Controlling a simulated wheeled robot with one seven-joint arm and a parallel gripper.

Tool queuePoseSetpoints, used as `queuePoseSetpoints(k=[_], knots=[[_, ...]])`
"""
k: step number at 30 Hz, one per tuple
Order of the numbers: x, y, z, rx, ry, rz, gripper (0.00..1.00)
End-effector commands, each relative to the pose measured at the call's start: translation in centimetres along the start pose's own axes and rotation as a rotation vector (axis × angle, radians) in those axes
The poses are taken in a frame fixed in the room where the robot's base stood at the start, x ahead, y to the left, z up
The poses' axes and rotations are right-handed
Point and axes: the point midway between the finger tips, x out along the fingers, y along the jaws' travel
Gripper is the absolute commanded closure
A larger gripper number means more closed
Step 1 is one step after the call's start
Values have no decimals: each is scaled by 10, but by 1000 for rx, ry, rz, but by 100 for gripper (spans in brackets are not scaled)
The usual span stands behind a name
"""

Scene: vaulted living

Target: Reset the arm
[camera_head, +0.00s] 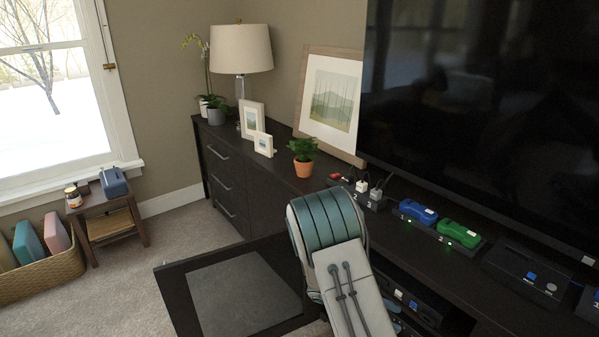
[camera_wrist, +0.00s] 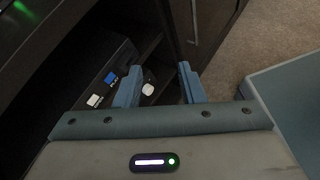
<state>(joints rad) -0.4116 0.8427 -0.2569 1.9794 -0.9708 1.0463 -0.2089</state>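My arm, teal and light grey, rises in the front middle of the head view, bent in front of the dark media console (camera_head: 275,178). Its end is mostly hidden there by the arm itself. In the wrist view my gripper (camera_wrist: 160,88) shows two blue fingers spread apart with nothing held between them. The fingers point toward the console's open lower compartment. A black box (camera_wrist: 118,75) with a blue button, a white square button and a round white button lies just beyond the fingers. The same box (camera_head: 428,313) shows in the head view. Whether the fingers touch it is unclear.
A console door (camera_head: 180,295) with a glass-like panel stands open left of my arm. The console top holds a potted plant (camera_head: 303,157), blue (camera_head: 418,212) and green (camera_head: 459,233) devices and a large television (camera_head: 480,110).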

Motion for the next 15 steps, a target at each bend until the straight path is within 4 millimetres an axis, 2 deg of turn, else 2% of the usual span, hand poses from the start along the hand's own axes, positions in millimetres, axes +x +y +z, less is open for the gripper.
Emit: queuePoseSetpoints(k=[1,3,15], knots=[[-13,0,24,57,40,-35,64],[-25,-5,45,130,92,-83,64],[-99,-38,159,528,377,-334,64]])
